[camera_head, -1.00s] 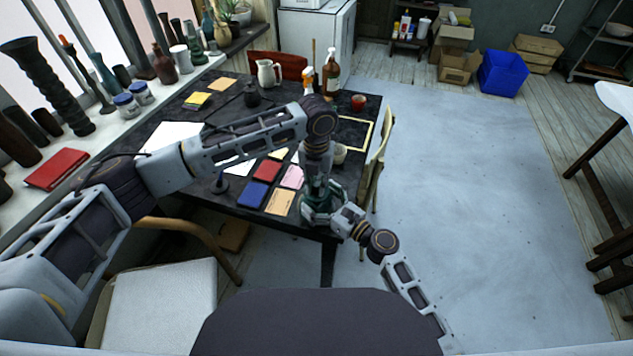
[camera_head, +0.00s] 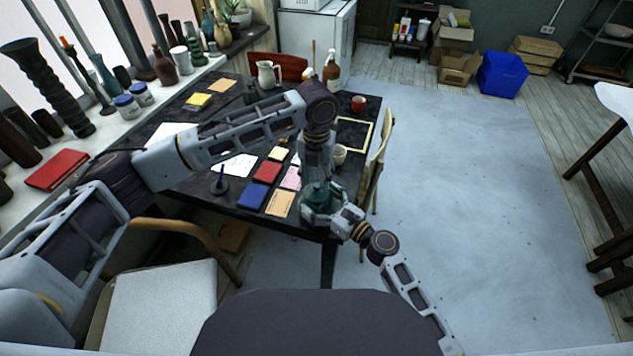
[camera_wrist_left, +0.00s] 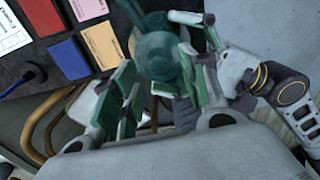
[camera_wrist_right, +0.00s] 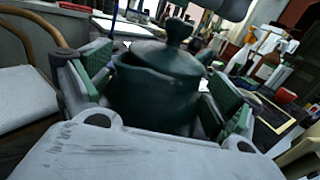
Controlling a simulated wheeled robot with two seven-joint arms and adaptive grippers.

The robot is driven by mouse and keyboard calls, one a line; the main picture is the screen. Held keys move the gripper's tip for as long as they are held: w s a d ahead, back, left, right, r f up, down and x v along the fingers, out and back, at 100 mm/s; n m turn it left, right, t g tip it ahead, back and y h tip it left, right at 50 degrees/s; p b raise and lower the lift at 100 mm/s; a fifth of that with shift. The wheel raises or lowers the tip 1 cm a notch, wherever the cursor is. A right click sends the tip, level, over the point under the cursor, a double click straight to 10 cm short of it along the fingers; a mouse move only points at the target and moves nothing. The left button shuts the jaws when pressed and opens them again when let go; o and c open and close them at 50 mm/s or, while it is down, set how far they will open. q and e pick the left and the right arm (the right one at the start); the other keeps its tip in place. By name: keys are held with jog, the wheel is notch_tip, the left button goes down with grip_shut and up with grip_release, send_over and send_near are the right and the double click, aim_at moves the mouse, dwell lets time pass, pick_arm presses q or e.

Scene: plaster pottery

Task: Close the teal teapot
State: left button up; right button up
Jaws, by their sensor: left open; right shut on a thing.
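The teal teapot (camera_wrist_right: 155,98) stands upright between the fingers of my right gripper (camera_wrist_right: 160,85), which is shut on its body. In the head view the teapot (camera_head: 318,207) is at the table's near right corner. Its teal lid (camera_wrist_right: 165,58), with a round knob, lies on the teapot's mouth; I cannot tell whether it is fully seated. The lid also shows from above in the left wrist view (camera_wrist_left: 158,55). My left gripper (camera_wrist_left: 152,92) is open and empty, just above the lid. In the head view my left gripper (camera_head: 316,172) partly hides the lid.

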pick_arm(q)
notch_tip(320, 180, up, 9)
jog(key=shift+f, duration=0.2)
pick_arm(e)
jog(key=shift+f, duration=0.1)
jog(key=o, duration=1.1)
jog(key=shift+o, duration=0.2)
jog(key=shift+d, duration=0.1)
jog(key=v, duration=1.2)
